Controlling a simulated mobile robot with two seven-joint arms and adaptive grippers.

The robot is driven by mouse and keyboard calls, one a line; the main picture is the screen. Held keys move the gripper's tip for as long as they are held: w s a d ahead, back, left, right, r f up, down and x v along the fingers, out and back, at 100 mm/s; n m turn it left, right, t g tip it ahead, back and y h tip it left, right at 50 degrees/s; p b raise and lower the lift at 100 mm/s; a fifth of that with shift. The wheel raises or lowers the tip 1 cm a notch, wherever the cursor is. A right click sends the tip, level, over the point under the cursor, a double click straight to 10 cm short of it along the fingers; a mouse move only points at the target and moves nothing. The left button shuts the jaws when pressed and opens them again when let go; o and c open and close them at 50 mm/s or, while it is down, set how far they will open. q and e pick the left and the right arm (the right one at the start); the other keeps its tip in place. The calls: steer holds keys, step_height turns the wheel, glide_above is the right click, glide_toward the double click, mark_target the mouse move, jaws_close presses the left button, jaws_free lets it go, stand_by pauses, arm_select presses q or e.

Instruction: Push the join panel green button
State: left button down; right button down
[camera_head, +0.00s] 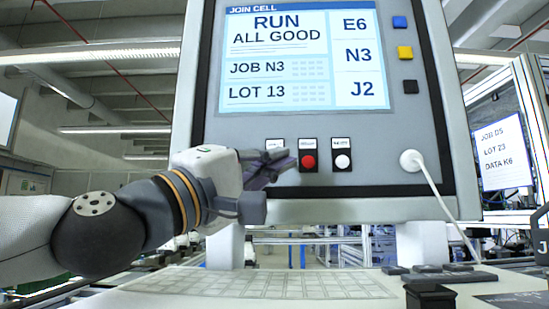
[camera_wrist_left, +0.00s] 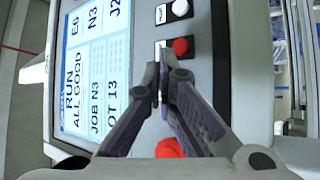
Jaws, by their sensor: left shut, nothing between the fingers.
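The join panel (camera_head: 300,208) has a grey frame and a lit screen reading "RUN ALL GOOD". My left gripper (camera_head: 290,168) is shut and empty in front of its lower left part, at the button row. A red button (camera_head: 308,162) and a white button (camera_head: 342,161) show to the right of the fingertips. No green button is visible; the spot under the leftmost label (camera_head: 275,143) is hidden by my fingers. In the left wrist view, the closed fingertips (camera_wrist_left: 163,85) lie just below the red button (camera_wrist_left: 181,46). Contact cannot be told. My right gripper is not in view.
A white cable plug (camera_head: 410,160) sits at the panel's right. Blue, yellow and black squares line the screen's right side. A keyboard (camera_head: 275,284) and a black box (camera_head: 430,296) are below. A red round thing (camera_wrist_left: 169,148) is partly hidden by my gripper.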

arm_select(q)
steer(key=s, duration=0.3)
steer(key=shift+s+a+p, duration=0.1)
steer(key=shift+a+p, duration=0.05)
steer(key=shift+p, duration=0.25)
stand_by(0.5)
